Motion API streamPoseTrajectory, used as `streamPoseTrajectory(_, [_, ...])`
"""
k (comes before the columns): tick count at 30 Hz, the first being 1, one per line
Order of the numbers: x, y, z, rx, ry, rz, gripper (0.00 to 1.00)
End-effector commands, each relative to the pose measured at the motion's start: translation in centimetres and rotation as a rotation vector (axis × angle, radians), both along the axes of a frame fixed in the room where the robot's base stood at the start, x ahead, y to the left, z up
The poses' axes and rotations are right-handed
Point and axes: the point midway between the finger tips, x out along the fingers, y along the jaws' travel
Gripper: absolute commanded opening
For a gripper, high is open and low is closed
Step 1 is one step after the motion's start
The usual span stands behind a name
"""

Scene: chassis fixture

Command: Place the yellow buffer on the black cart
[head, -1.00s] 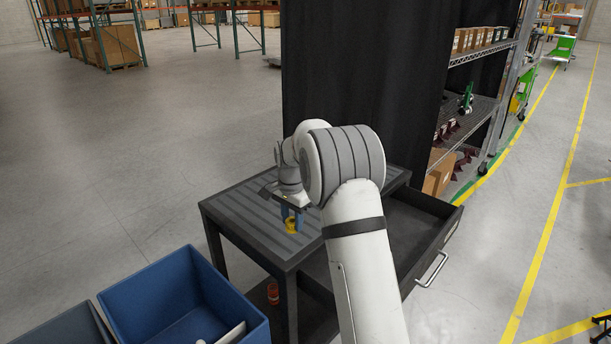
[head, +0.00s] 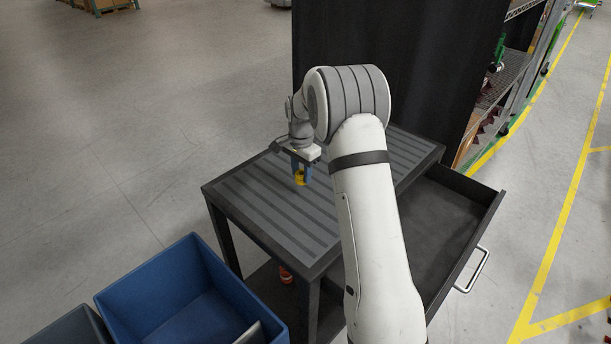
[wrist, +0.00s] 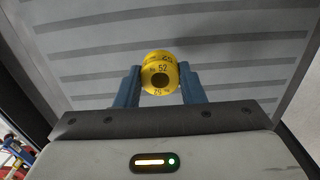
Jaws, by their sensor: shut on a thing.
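The yellow buffer (head: 300,178) is a short yellow cylinder with a dark central hole and printed numbers, seen end-on in the wrist view (wrist: 160,74). My gripper (head: 301,170) is shut on it, with a blue finger on each side; the fingers also show in the wrist view (wrist: 160,88). The black cart (head: 255,203) has a ribbed grey top and an open drawer on its right. The buffer is over the cart top, near its middle left. I cannot tell whether it touches the surface.
A blue bin (head: 150,285) stands at the front left, with a grey bin (head: 70,330) beside it. The open drawer (head: 440,225) juts out to the right. A red-orange item (head: 286,274) sits on the cart's lower shelf. A dark curtain (head: 400,50) hangs behind the cart.

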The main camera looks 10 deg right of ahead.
Motion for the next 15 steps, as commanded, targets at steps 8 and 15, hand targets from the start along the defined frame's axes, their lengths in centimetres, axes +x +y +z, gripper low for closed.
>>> streamPoseTrajectory(8, [0.0, 0.8, -2.6, 0.000, 0.000, 0.015, 0.14])
streamPoseTrajectory(15, [0.0, 1.0, -5.6, 0.000, 0.000, 0.018, 0.14])
